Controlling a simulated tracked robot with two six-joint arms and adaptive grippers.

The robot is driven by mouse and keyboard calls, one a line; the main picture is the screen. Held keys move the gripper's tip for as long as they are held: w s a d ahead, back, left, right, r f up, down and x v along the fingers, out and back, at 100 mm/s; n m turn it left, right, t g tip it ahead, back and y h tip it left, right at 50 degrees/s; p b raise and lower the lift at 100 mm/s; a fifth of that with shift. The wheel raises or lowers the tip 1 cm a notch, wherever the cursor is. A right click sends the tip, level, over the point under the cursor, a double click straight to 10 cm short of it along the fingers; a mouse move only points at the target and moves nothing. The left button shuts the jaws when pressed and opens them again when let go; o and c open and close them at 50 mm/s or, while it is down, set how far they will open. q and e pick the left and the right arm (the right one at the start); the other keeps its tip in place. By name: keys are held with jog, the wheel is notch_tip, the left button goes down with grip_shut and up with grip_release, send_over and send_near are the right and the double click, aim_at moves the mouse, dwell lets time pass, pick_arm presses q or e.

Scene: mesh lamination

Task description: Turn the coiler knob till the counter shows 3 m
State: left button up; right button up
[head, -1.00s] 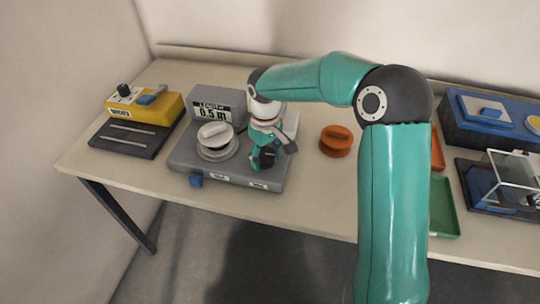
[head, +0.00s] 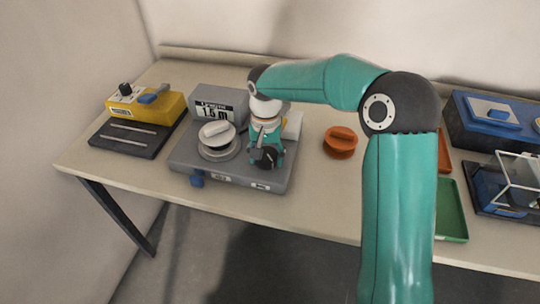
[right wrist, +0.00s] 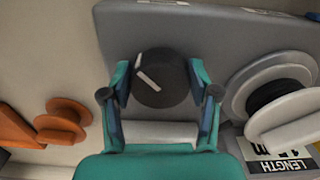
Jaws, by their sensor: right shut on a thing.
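The grey coiler (head: 232,178) stands on the table. Its counter (head: 214,110) is small and blurred in the head view but seems to read about 1.5 m; in the right wrist view the counter (right wrist: 290,160) is partly covered by the spool. The dark round knob (right wrist: 160,80) with a white line shows in the right wrist view, the line slanting. My right gripper (right wrist: 158,72) is shut on the knob, one finger at each side. In the head view my right gripper (head: 266,157) hides the knob. My left gripper is out of view.
A pale spool (head: 217,137) sits on the coiler left of my gripper. An orange spool (head: 340,141) stands to the right on the table. A yellow device (head: 147,105) is at the left, a green tray (head: 452,212) and a blue machine (head: 497,135) at the right.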

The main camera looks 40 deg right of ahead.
aim_at(266, 155)
jog(key=shift+w+d+r+m, duration=0.1)
jog(key=shift+w+r+m, duration=0.15)
jog(key=shift+m, duration=0.25)
jog(key=o, duration=1.1)
jog(key=shift+f, duration=0.1)
jog(key=shift+c, duration=0.2)
jog(key=shift+o, duration=0.5)
jog(key=shift+f, duration=0.1)
jog(key=shift+s, duration=0.1)
notch_tip(266, 155, up, 12)
